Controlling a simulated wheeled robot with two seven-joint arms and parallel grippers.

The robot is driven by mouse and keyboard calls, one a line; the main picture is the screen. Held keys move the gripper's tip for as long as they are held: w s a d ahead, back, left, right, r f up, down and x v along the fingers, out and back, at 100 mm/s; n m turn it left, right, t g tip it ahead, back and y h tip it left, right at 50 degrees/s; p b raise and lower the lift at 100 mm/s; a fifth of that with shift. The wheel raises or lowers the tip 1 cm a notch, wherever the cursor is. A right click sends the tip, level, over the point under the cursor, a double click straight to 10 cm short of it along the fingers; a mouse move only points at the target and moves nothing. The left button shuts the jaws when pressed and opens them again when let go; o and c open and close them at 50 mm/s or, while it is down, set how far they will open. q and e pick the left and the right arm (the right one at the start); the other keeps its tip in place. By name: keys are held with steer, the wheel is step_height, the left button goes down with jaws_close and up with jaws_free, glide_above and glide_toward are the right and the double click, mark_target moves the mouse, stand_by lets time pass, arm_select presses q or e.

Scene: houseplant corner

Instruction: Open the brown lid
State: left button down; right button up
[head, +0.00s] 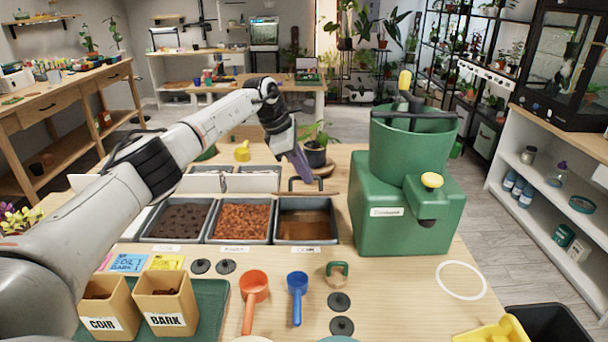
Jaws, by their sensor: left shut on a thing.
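The right-hand grey bin (323,242) of a row of three has a smooth brown surface (305,224) within its rim. A dark bar handle (291,185) stands at the bin's far edge. My left gripper (304,172) reaches over from the left, pointing down, with its fingertips at this handle. It is shut on the handle; the exact contact is small and partly hidden. My right gripper is not in view.
Two open bins of dark soil (180,219) and orange-brown bark (242,220) stand left of it. A green machine (405,220) stands close on the right. A potted plant (316,154) is just behind the gripper. Scoops (297,290) and labelled cups (165,295) lie in front.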

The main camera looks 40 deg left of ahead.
arm_select(q)
steer(key=shift+w+a, duration=0.35)
steer(key=shift+a, duration=0.15)
steer(key=shift+f, duration=0.1)
steer(key=c, duration=2)
jaws_free()
steer(key=shift+w, duration=0.1)
steer(key=shift+c, duration=0.2)
steer(key=shift+o, duration=1.1)
steer(key=shift+w+a+f, duration=0.15)
steer(key=shift+w+f, duration=0.15)
steer(key=shift+w, duration=0.1)
steer(key=shift+s+r+p, duration=0.2)
steer(key=shift+r+p, duration=0.1)
steer(key=shift+r, duration=0.3)
steer(key=b+v, duration=0.1)
steer(key=v, duration=0.8)
steer(key=shift+s+r, duration=0.3)
